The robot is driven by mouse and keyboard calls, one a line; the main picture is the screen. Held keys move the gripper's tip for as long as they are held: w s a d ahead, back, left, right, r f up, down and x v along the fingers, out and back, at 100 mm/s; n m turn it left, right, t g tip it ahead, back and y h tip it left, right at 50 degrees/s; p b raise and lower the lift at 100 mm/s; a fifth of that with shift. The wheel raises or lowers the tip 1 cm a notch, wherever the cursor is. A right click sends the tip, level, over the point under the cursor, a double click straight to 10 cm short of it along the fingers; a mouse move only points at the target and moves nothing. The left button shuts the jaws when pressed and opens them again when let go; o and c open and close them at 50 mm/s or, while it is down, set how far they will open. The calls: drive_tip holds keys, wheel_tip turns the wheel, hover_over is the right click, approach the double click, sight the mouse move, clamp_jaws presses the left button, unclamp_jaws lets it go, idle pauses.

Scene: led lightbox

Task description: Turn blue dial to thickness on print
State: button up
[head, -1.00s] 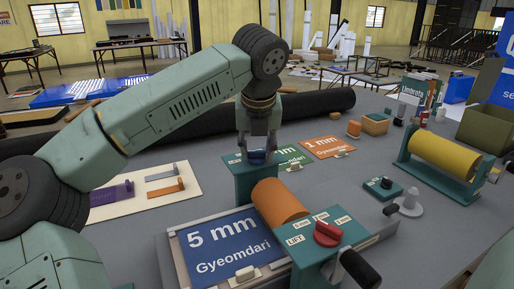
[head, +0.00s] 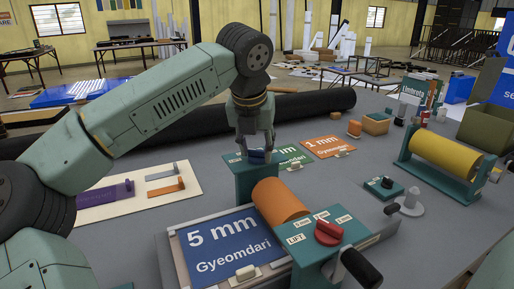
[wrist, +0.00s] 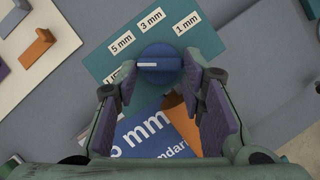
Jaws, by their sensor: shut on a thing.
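The blue dial (wrist: 160,62) sits on a teal panel (wrist: 108,60), and its white pointer line points left in the wrist view. The panel carries labels 5 mm, 3 mm and 1 mm, and a fourth partly hidden one at the lower left. The pointer lies between the 5 mm label and that hidden one. My gripper (wrist: 160,72) is shut on the dial, one finger on each side. In the head view my gripper (head: 257,143) reaches down onto the dial (head: 256,157). The print (head: 232,242) is a blue sheet reading 5 mm Gyeomdari, beside the orange roller.
The orange roller (head: 279,201) lies between the dial's stand and a near teal stand with a red dial (head: 328,232) and a black crank handle (head: 361,269). Green and orange sheets (head: 328,146) lie behind. A yellow roller (head: 444,158) stands at right.

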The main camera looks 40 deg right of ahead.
drive_tip(key=m, duration=0.2)
drive_tip(key=m+g, duration=0.1)
drive_tip(key=m, duration=0.1)
drive_tip(key=m+g+h, duration=0.1)
drive_tip(key=shift+w+a+m, duration=0.2)
drive_tip(key=shift+w+m, duration=0.15)
drive_tip(key=shift+m, duration=0.05)
idle(0.4)
drive_tip(key=o, duration=1.1)
drive_tip(key=shift+o, duration=0.2)
drive_tip(key=v, duration=1.2)
